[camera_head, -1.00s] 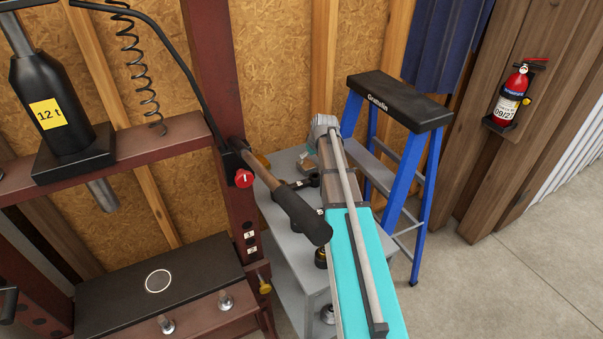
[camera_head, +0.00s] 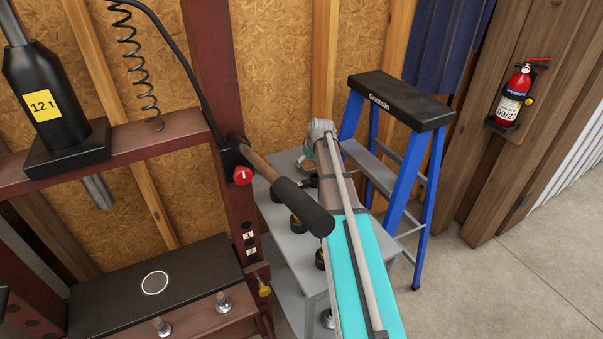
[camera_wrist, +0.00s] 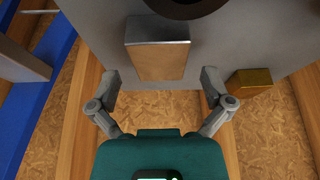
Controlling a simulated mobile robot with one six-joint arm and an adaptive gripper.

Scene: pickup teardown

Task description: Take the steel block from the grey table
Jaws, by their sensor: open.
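In the wrist view the steel block (camera_wrist: 158,52) lies on the grey table (camera_wrist: 100,25), its shiny face reflecting the tan wall. My gripper (camera_wrist: 160,76) is open. One finger appears on each side of the block's near end, with gaps on both sides; I cannot tell how far above the table the fingertips are. In the head view the grey table (camera_head: 284,243) stands behind my arm. My arm hides the block there, and my gripper is mostly hidden too.
A brass-coloured block (camera_wrist: 251,81) sits right of my right finger; a dark round thing (camera_wrist: 185,6) lies beyond the steel block. A black-headed hammer (camera_head: 303,206) appears beside my arm. A blue stepladder (camera_head: 400,160) stands right of the table, the press (camera_head: 160,285) left.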

